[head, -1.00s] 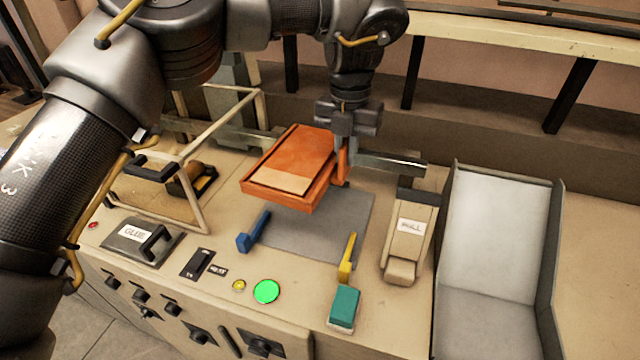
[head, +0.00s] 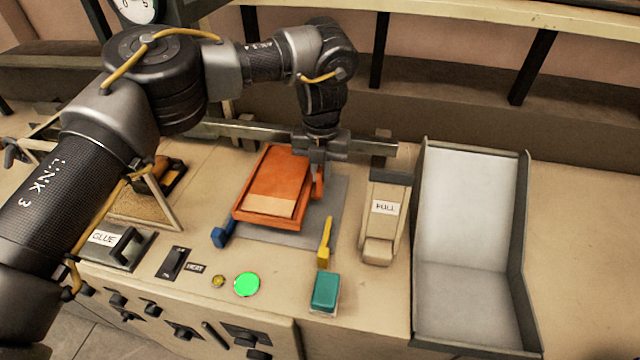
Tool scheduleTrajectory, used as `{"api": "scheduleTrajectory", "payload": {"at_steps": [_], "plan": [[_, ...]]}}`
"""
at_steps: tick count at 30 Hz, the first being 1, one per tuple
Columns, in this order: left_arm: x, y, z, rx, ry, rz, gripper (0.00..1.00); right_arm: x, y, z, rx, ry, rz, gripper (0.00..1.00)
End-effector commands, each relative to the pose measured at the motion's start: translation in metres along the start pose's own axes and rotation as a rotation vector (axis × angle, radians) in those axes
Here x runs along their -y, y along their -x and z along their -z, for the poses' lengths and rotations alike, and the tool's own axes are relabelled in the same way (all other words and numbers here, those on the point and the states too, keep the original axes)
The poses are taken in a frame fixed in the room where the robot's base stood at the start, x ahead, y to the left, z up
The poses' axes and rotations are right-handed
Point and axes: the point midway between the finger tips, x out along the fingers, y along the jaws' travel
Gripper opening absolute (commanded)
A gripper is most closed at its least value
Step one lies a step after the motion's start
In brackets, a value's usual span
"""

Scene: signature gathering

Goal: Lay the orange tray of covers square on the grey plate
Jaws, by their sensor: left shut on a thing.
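My left gripper (head: 318,185) is shut on the tray's right side, at an orange tab. The tray looks slightly turned relative to the plate, and its left front corner is near the blue stop. The plate shows along the tray's right and front sides. I cannot tell whether the tray touches the plate. My right gripper is out of view.
A blue stop (head: 222,234) and a yellow stop (head: 325,243) stand at the plate's front corners. A teal block (head: 325,291), a lit green button (head: 247,284), a lever labelled PULL (head: 384,215) and a grey chute (head: 468,230) are nearby. A metal rail (head: 270,134) runs behind.

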Motion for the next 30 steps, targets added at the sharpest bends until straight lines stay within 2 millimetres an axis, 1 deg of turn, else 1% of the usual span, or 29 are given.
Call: {"api": "scheduleTrajectory", "payload": {"at_steps": [3,8,16,19,25,29,30], "plan": [[0.000,-0.008,0.000,0.000,0.000,0.000,0.00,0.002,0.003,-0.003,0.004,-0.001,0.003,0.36],[0.000,-0.011,0.000,0.001,0.000,-0.001,0.00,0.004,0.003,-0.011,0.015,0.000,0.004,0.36],[0.000,-0.045,0.000,-0.002,0.002,0.000,0.00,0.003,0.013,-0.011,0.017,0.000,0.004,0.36],[-0.001,-0.049,0.000,0.001,0.001,-0.002,0.00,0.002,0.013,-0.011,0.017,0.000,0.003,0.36],[-0.001,-0.049,0.000,0.002,0.000,-0.001,0.00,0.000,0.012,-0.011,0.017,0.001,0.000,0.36],[-0.001,-0.053,0.000,0.001,0.000,-0.001,0.00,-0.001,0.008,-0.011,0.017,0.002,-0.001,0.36],[0.000,-0.052,0.000,0.001,0.000,-0.001,0.15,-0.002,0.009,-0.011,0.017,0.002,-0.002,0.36]]}}
